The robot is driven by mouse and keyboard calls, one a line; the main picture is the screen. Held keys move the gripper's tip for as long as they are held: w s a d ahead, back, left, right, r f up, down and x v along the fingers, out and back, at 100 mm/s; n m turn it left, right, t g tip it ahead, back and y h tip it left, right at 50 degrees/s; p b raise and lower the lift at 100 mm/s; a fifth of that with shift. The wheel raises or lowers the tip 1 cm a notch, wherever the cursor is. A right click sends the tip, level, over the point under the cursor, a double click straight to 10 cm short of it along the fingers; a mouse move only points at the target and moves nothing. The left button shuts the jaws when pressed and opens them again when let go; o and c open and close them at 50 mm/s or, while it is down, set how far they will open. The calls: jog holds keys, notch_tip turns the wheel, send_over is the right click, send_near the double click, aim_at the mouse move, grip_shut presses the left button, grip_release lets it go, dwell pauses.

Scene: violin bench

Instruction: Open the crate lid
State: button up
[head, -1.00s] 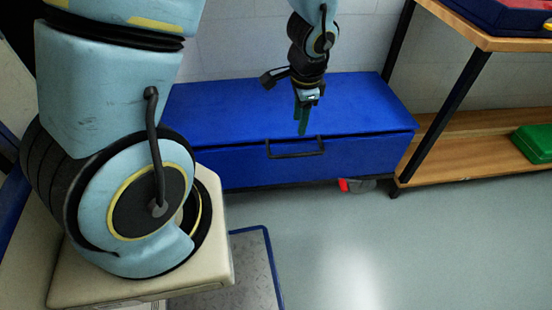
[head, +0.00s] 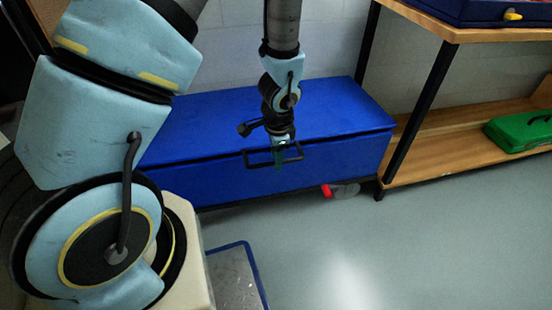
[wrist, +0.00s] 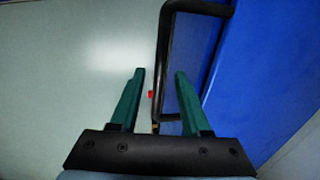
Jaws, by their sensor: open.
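The blue crate (head: 345,160) stands against the wall, its blue lid (head: 335,105) down, with a thin dark seam below its front edge. A black bar handle (head: 320,150) sticks out from the front near the seam. My gripper (head: 279,160) is at the handle, pointing down, its green fingers partly overlapping it. In the wrist view my gripper (wrist: 160,73) is open, and the long bar of the handle (wrist: 161,65) runs between the two fingers, with gaps on both sides. Contact with the bar does not show.
A wooden shelf unit (head: 425,155) with black legs stands right of the crate, with a green case (head: 520,131) on its lower board and a blue box (head: 470,12) above.

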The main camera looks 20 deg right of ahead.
grip_shut()
dwell(0.4)
dwell(1.1)
